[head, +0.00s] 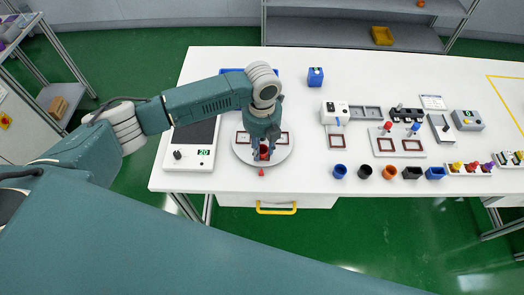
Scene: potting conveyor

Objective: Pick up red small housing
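My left gripper (264,155) points down over a white round plate (284,158) near the front edge of the table. A small red housing (264,152) shows between its fingertips, at the middle of the plate, partly hidden by the fingers. The fingers are on either side of it; I cannot tell whether they press on it. Dark red square frames (284,138) lie on the plate to the sides. My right gripper is not in view.
A small red cone-like piece (261,172) stands in front of the plate. Blue (339,171), black and orange cups line the front edge at right. A blue block (315,76) stands behind; the table's back middle is clear.

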